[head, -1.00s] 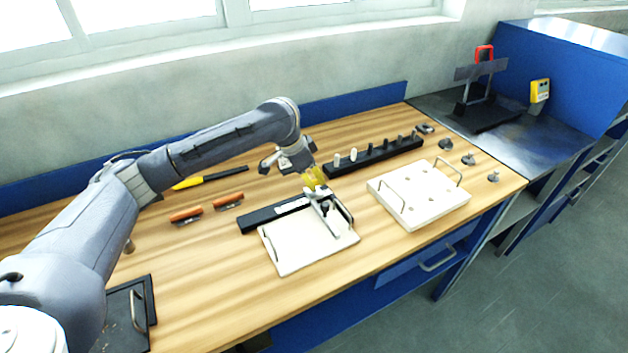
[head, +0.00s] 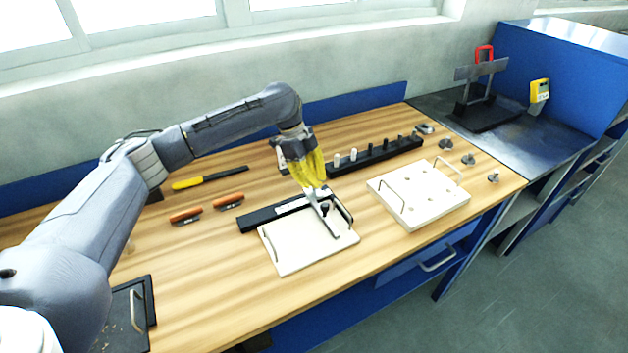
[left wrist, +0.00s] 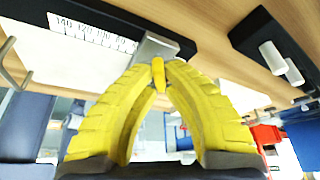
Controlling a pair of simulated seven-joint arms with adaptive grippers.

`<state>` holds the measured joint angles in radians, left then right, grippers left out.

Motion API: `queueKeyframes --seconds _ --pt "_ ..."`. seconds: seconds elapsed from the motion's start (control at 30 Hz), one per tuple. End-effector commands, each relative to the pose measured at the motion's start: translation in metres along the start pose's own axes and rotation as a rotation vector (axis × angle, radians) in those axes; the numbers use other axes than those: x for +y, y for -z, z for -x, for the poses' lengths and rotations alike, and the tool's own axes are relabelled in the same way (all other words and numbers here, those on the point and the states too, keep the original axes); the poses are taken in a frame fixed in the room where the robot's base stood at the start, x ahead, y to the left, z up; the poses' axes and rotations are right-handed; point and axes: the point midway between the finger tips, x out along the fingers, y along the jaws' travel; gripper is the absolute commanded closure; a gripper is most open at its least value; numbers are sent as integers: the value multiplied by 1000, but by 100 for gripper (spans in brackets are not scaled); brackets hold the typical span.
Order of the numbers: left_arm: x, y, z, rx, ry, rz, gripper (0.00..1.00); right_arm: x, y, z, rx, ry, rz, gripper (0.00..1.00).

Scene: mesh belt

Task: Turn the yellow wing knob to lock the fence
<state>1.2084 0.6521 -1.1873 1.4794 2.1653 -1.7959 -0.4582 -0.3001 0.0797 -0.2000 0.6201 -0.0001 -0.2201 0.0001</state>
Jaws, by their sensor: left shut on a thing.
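My left gripper (head: 315,187) has yellow ribbed fingers pointing down at the fence. In the left wrist view, the fingertips (left wrist: 158,68) close on the small yellow wing knob (left wrist: 158,80), which stands between them. In the head view the fingers hide the knob. The grey metal fence (head: 326,217) lies across the white board (head: 285,256), its far end at the black rail with a white scale (head: 270,213). The scale numbers (left wrist: 95,33) show in the left wrist view. My right gripper is in neither view.
A black block with several pegs (head: 375,154) stands behind, close to the gripper. A white board with holes and handles (head: 425,205) lies to the right. Two orange-handled tools (head: 186,215) and a yellow-black tool (head: 205,179) lie left. The front wood is clear.

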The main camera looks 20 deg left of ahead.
Motion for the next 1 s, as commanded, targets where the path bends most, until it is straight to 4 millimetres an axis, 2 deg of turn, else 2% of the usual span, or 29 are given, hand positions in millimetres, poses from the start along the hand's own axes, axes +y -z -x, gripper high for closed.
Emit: queueKeyframes --seconds 0.5,1.0 --pt "0 1 -1 -1 -165 -395 100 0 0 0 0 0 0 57" --pt "0 0 -1 0 -230 -551 100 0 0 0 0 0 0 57"
